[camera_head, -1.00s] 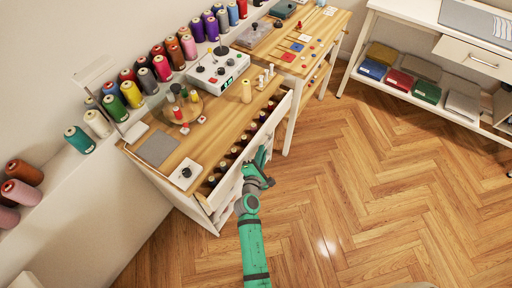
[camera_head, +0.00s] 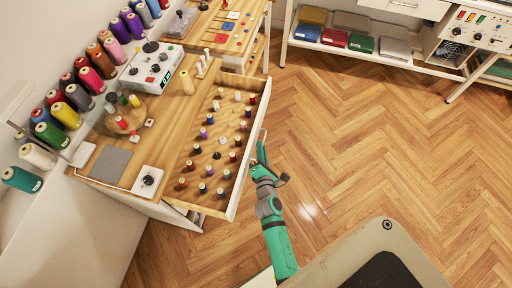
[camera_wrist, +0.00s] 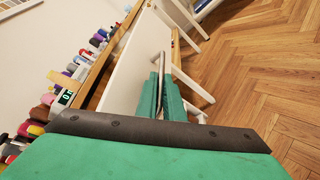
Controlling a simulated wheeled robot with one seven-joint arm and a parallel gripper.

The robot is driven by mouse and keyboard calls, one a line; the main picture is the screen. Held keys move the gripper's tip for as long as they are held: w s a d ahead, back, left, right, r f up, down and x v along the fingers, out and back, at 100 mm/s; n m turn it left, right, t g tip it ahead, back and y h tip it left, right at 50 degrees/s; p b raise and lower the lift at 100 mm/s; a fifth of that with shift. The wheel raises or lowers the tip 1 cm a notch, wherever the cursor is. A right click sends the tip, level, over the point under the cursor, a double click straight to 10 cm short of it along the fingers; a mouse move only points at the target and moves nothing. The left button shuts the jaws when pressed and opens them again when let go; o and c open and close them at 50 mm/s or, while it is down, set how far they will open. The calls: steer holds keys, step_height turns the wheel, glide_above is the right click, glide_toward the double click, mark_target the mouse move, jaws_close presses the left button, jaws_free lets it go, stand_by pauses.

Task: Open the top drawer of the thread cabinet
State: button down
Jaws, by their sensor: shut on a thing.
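The thread cabinet (camera_head: 112,163) stands at the left in the head view, with a wooden top. Its top drawer (camera_head: 207,166) is pulled far out, showing rows of small thread spools on its wooden floor. The white drawer front (camera_head: 240,178) faces right; it also shows in the wrist view (camera_wrist: 128,80). My gripper (camera_head: 262,150) is at the drawer front. In the wrist view, the green fingers (camera_wrist: 157,97) are shut around the metal bar handle (camera_wrist: 162,70). The far end of the grip is partly hidden by my wrist.
Large thread cones (camera_head: 75,95) line the wall shelf behind the cabinet. A white control box (camera_head: 152,68) and a round wooden tray (camera_head: 124,115) sit on the cabinet top. A white shelf unit (camera_head: 395,50) stands at the back right. The wooden floor to the right is clear.

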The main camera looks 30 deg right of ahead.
steer(key=shift+s+f, duration=0.1)
steer(key=c, duration=2.2)
jaws_free()
steer(key=v, duration=1.1)
steer(key=shift+d, duration=0.1)
